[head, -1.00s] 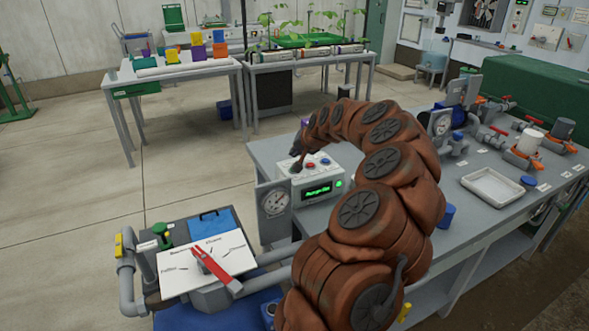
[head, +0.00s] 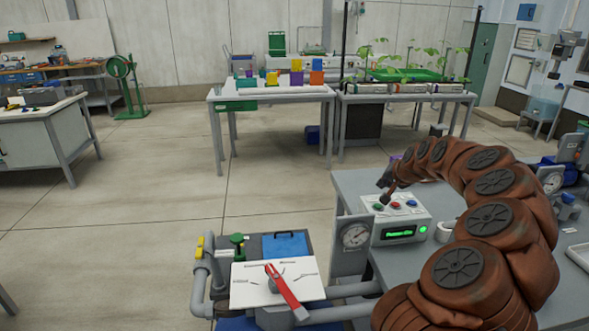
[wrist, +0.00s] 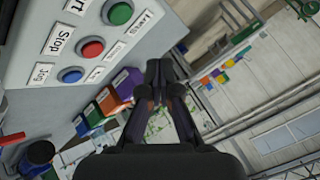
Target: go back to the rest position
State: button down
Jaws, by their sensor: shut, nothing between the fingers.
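My gripper (head: 383,193) is at the end of my brown-sleeved arm, by the back left of a white control box (head: 418,215). In the wrist view its fingers (wrist: 160,75) are together with nothing between them. The box fills the upper left there, with a green Start button (wrist: 120,13), a red Stop button (wrist: 92,48) and a blue Jog button (wrist: 70,75). The fingers appear apart from these buttons. The box's green display (head: 400,231) is lit, with a green lamp beside it.
The box stands on a grey bench (head: 352,184) at the right. A gauge (head: 355,235) is left of it. A valve plate with a red lever (head: 285,290) is in front. Tables with coloured blocks (head: 297,65) and plants stand behind. Open floor (head: 150,215) lies to the left.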

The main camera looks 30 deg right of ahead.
jog(key=s+a+r+n+g+y+p, duration=0.1)
jog(key=s+a+r+n, duration=0.15)
jog(key=a, duration=0.95)
jog(key=s+a+r+n+g+y, duration=0.1)
jog(key=s+a+r+n+y, duration=0.15)
jog(key=a, duration=0.85)
jog(key=s+a+r+n+g+y+p, duration=0.1)
jog(key=a+r+n+g, duration=0.15)
jog(key=a, duration=0.95)
jog(key=s+a+f+n+g+p, duration=0.1)
jog(key=s+a+n, duration=0.1)
jog(key=s+a, duration=0.35)
jog(key=s+a+f+n+g, duration=0.2)
jog(key=s+a, duration=0.1)
jog(key=s, duration=0.6)
jog(key=s+f+g+h+p, duration=0.1)
jog(key=s+f+g+h, duration=0.1)
jog(key=s, duration=1.5)
jog(key=shift+s+a+f+g, duration=0.15)
jog(key=shift+s+f+g, duration=0.2)
jog(key=shift+f+g, duration=0.25)
